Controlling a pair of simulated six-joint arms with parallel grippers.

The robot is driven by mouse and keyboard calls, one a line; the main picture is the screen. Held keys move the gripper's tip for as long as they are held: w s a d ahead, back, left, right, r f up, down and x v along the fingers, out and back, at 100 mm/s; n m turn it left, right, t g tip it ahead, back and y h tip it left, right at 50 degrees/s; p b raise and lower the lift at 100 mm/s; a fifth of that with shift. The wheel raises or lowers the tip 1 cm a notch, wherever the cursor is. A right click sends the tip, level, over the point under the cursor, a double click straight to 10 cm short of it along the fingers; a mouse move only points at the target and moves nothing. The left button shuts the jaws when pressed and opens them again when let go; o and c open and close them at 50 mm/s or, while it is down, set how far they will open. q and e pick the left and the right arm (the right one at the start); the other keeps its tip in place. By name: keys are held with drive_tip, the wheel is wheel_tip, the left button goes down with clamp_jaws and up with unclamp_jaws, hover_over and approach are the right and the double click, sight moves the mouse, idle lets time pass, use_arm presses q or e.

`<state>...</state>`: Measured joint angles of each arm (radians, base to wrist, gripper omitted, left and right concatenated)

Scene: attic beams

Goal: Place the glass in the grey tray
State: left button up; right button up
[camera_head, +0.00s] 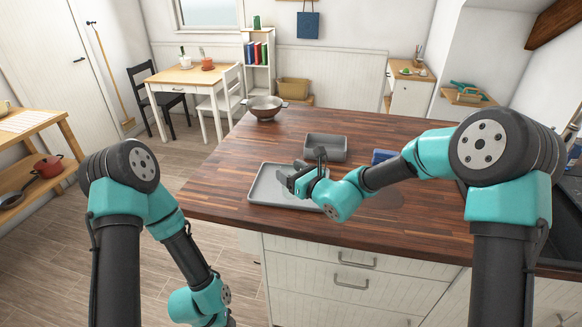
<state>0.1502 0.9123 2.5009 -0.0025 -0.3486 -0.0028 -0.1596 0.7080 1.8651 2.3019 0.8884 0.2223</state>
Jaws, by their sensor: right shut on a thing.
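The grey tray (262,184) lies flat near the front edge of the wooden counter. My right gripper (285,178) is above the tray's right part, its fingers pointing left. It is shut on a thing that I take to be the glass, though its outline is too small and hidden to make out. I cannot tell whether that thing touches the tray. My right wrist covers the tray's right end. My left arm hangs down at the lower left, in front of the counter, and its gripper is out of the picture.
A deeper grey bin (325,149) stands behind the tray. A blue thing (382,156) is to its right, partly behind my right arm. A bowl (264,107) with handles sits at the counter's far left corner. The counter left of the bin is clear.

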drive_tip(key=w, duration=0.9)
drive_tip(key=shift+a+f, duration=0.25)
drive_tip(key=shift+f, duration=0.15)
drive_tip(key=shift+w, duration=0.1)
drive_tip(key=shift+w+f, duration=0.15)
drive_tip(key=shift+f, duration=0.75)
drive_tip(key=shift+w+f, duration=0.1)
drive_tip(key=shift+f, duration=0.8)
drive_tip(key=shift+f, duration=0.1)
drive_tip(key=o, duration=1.1)
